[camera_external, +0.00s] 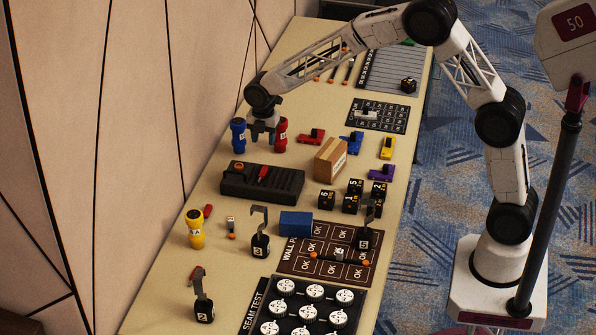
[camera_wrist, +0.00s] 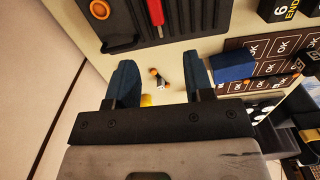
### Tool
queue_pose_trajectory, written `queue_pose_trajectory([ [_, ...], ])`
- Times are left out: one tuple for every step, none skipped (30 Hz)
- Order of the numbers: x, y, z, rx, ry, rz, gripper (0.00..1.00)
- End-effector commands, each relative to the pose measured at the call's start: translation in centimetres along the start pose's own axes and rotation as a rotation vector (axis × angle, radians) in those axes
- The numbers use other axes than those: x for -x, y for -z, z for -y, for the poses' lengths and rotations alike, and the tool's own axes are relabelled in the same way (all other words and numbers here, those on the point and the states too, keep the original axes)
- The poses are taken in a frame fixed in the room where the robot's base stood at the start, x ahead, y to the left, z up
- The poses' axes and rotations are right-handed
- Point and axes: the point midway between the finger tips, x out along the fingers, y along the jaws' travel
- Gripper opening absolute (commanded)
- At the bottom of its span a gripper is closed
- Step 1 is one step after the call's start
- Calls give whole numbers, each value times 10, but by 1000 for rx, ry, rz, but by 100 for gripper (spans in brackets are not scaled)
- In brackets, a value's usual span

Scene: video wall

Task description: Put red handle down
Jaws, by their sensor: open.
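A red upright handle-like cylinder (camera_external: 281,134) with a pale label stands on the table in the external view. My gripper (camera_external: 263,136) is just left of it, between it and a similar blue cylinder (camera_external: 238,134). Whether my fingers touch either one cannot be told. In the wrist view my gripper (camera_wrist: 158,68) has its two dark blue fingers spread wide, with nothing held between them. A smaller red-handled piece lies in the black tray (camera_external: 289,190); it also shows in the wrist view (camera_wrist: 156,12). The red cylinder is not clearly seen in the wrist view.
A yellow cylinder (camera_external: 195,229), hooked black stands (camera_external: 260,243) and a blue block (camera_external: 296,223) stand nearer the camera. A cardboard box (camera_external: 330,159) and small black cubes (camera_external: 327,199) are to the right. A small orange-tipped piece (camera_wrist: 157,78) lies on the table below my fingers.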

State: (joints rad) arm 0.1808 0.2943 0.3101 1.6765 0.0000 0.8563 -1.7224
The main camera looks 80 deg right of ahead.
Motion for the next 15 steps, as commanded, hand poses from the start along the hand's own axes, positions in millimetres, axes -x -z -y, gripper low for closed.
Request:
queue_pose_trajectory([
  [6,3,5,-13,-3,1,48],
  [10,4,8,-24,-5,1,48],
  [17,7,12,-42,-9,1,48],
  [22,8,17,-57,-11,2,48],
  [27,11,21,-73,-13,2,48],
  [35,14,28,-97,-18,2,48],
  [42,16,33,-116,-21,2,48],
  [47,19,40,-135,-23,2,48],
  [56,22,48,-163,-28,2,48],
  [62,25,54,-185,-30,2,48],
  [68,28,61,-207,-34,2,48],
  [76,31,70,-237,-38,1,48],
  [82,34,77,-258,-41,1,48],
  [88,37,83,-280,-45,0,48],
  [96,41,93,-309,-49,0,48],
])
